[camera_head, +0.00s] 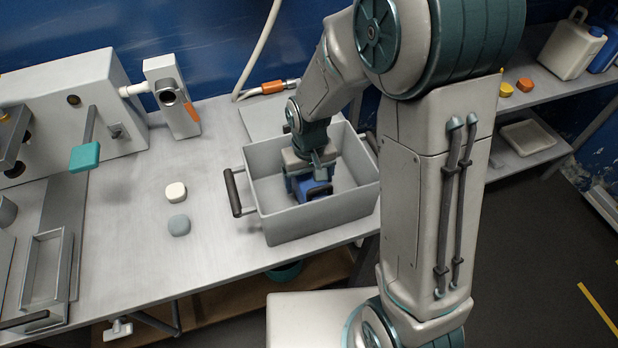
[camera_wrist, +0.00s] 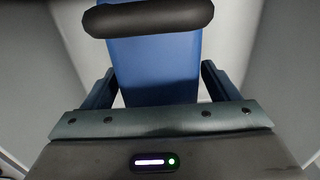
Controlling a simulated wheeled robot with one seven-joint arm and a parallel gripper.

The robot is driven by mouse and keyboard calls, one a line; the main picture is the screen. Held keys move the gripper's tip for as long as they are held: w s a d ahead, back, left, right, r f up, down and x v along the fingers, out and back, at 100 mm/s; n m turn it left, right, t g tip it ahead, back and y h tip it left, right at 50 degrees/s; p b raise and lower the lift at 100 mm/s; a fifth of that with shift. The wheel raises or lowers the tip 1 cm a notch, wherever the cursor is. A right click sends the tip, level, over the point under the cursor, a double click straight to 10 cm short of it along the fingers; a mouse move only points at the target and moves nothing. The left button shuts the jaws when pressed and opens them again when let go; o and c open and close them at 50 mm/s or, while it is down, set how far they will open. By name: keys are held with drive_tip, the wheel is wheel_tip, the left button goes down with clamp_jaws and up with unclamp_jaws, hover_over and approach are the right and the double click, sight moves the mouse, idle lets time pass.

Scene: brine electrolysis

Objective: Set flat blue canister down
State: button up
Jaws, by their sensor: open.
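The flat blue canister (camera_head: 316,191) is down inside a grey open bin on the bench. In the wrist view the blue canister (camera_wrist: 152,65) lies directly below my gripper, and its dark rounded handle crosses the top. My gripper (camera_head: 309,187) reaches down into the bin over the canister. Its two fingers (camera_wrist: 155,88) stand one on each side of the blue body, with a narrow gap visible beside it. The jaws are open. The canister's underside and its contact with the bin floor are hidden.
The grey bin (camera_head: 262,192) has high walls around my gripper and a dark handle (camera_head: 233,192) on its left. A white cap (camera_head: 176,192) and a blue-grey cap (camera_head: 179,225) lie on the bench (camera_head: 130,250). A white canister (camera_head: 572,48) stands on the right shelf.

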wheel_tip(320, 180, up, 12)
drive_tip(key=shift+f+p, duration=0.15)
drive_tip(key=shift+p, duration=0.25)
drive_tip(key=s+d+r+m+t, duration=0.1)
drive_tip(key=s+d+r, duration=0.1)
drive_tip(key=s+d, duration=0.4)
drive_tip(key=s+d+r+m+t, duration=0.1)
drive_tip(key=s+d+r+m, duration=0.1)
drive_tip(key=s+d, duration=0.4)
drive_tip(key=shift+r+t, duration=0.3)
drive_tip(key=shift+r, duration=0.45)
drive_tip(key=shift+p+v, duration=0.85)
drive_tip(key=shift+v, duration=0.05)
drive_tip(key=shift+w, duration=0.1)
